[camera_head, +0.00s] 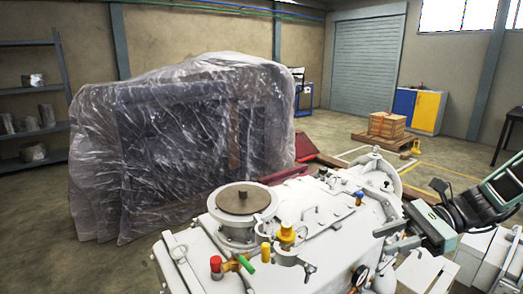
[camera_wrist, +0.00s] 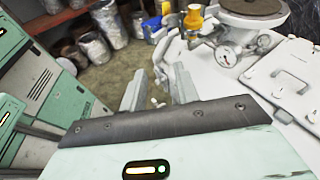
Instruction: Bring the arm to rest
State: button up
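My gripper (camera_head: 382,241) is at the right in the head view, reaching left over the near right side of the white vacuum machine (camera_head: 320,225). In the wrist view my gripper (camera_wrist: 158,78) shows two grey fingers standing apart, with no loose object clearly held between them. White machine parts show just beyond the fingertips; whether they touch cannot be told. The machine carries a round brown-topped port (camera_head: 243,200), a yellow-capped fitting (camera_head: 287,233), a red knob (camera_head: 215,264) and a green handle (camera_head: 245,264).
A plastic-wrapped bulky load (camera_head: 180,140) stands behind the machine at left. Shelves (camera_head: 30,100) line the left wall. A pallet with boxes (camera_head: 387,125) and a blue-yellow cabinet (camera_head: 418,110) stand at the back right. Open floor lies between.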

jog(key=s+a+n+h, duration=0.6)
jog(key=s+n+h, duration=0.1)
jog(key=s+n, duration=0.4)
jog(key=s+a+r+n+h, duration=0.1)
jog(key=s+a+n+h, duration=0.5)
jog(key=s+n, duration=0.5)
jog(key=shift+a+r+n+t+h, duration=0.2)
jog(key=shift+n+t+h, duration=0.2)
jog(key=shift+n, duration=0.6)
